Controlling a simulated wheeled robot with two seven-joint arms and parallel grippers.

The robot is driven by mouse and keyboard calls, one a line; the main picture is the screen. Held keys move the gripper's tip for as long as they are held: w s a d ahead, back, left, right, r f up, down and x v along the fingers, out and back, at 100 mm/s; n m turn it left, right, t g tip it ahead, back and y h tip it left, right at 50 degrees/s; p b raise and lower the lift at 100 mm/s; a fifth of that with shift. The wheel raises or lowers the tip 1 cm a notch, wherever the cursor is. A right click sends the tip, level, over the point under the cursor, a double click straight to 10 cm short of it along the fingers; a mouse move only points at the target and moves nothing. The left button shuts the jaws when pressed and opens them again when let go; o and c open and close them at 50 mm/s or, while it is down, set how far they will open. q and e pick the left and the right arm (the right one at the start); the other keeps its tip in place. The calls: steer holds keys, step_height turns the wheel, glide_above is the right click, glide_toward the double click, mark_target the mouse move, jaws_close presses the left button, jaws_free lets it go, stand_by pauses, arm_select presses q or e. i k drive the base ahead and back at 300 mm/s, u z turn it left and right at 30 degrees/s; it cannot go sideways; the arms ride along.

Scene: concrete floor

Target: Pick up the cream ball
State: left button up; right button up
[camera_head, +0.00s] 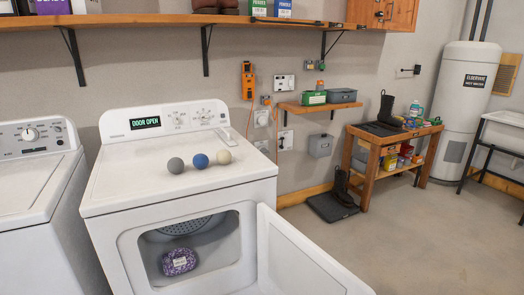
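The cream ball (224,157) rests on top of the white dryer (130,185). It is the rightmost of three balls in a row. A blue ball (200,161) sits just left of it, and a grey ball (176,165) sits further left. The cream ball is near the back of the dryer top, in front of the control panel (166,119). Neither of my grippers shows in the head view.
The dryer door (300,262) hangs open to the right, and a purple item (179,262) lies in the drum. A washer (30,180) stands at left. A shelf (150,19) runs above. A wooden bench (372,165) stands at right, with open floor before it.

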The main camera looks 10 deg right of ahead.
mark_target(224, 156)
steer(key=z, duration=0.2)
steer(key=i, duration=1.1)
steer(key=u, duration=0.35)
